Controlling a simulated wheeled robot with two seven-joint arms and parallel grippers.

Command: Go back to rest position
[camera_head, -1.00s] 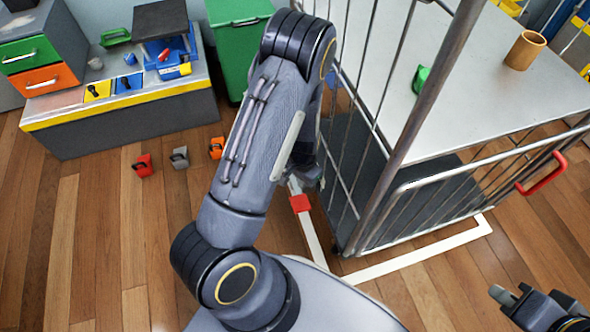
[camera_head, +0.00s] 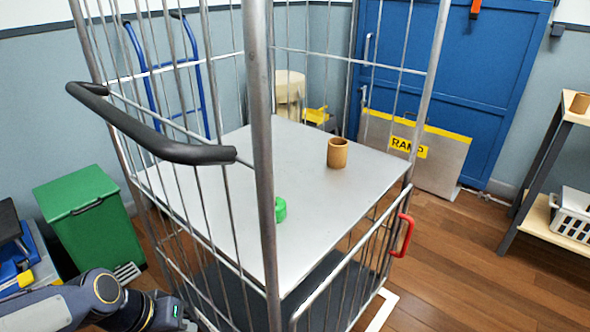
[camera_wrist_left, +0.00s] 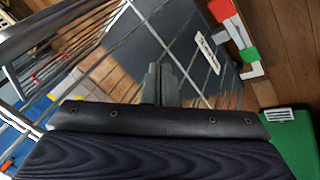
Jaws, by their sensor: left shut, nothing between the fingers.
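My left arm comes in at the bottom left of the head view, low beside the wire cage trolley (camera_head: 262,170). Its gripper (camera_head: 182,314) is partly hidden at the trolley's lower left side. In the left wrist view the left gripper (camera_wrist_left: 160,72) is shut and empty, its two fingers together in front of the trolley bars. My right gripper is in neither view.
A tan cup (camera_head: 337,153) and a green object (camera_head: 280,210) are on the trolley's grey shelf (camera_head: 300,240). A green bin (camera_head: 88,215) stands left of the trolley. A ramp board (camera_head: 440,160) leans by the blue door (camera_head: 490,80). Open floor (camera_head: 470,270) lies right.

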